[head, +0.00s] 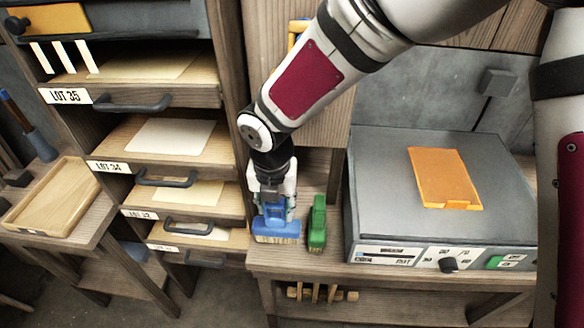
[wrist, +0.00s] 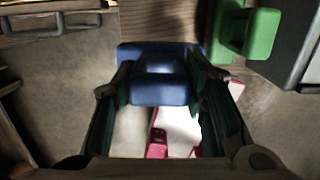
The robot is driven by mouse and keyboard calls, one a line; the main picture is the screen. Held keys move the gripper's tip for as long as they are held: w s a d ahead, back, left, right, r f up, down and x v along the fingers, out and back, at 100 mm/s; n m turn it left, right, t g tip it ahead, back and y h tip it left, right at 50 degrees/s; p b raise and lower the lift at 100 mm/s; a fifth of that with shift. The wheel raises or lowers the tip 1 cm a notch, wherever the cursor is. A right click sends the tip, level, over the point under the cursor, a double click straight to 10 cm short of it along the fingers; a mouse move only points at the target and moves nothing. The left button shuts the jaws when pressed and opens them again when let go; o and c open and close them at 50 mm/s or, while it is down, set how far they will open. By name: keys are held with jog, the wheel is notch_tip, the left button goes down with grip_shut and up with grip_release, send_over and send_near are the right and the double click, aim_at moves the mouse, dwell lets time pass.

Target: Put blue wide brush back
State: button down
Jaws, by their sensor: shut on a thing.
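The blue wide brush (head: 277,230) is at the left front edge of the wooden bench in the head view, below my gripper (head: 272,205). In the wrist view, the blue brush (wrist: 158,88) sits between the two fingers of my gripper (wrist: 160,95), which is shut on it. Its pale bristle end shows at the bottom in the head view. I cannot tell whether the brush touches the bench. A green brush (head: 317,224) stands just to its right, apart from it, and shows at the upper right in the wrist view (wrist: 246,32).
A grey machine (head: 440,225) with an orange plate (head: 445,178) fills the bench's right side. Open drawers (head: 165,145) with dark handles stand to the left. A wooden tray (head: 50,197) lies on a side table. Brushes or tools hang on a rack (head: 322,294) below the bench.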

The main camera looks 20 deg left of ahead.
jog(key=w+f, duration=0.1)
jog(key=w+a+f, duration=0.1)
jog(key=w+f+p, duration=0.1)
jog(key=shift+w+a+f, duration=0.3)
jog(key=shift+a+f, duration=0.1)
jog(key=shift+f, duration=0.2)
jog(key=c, duration=1)
grip_release()
jog(key=shift+o, duration=0.2)
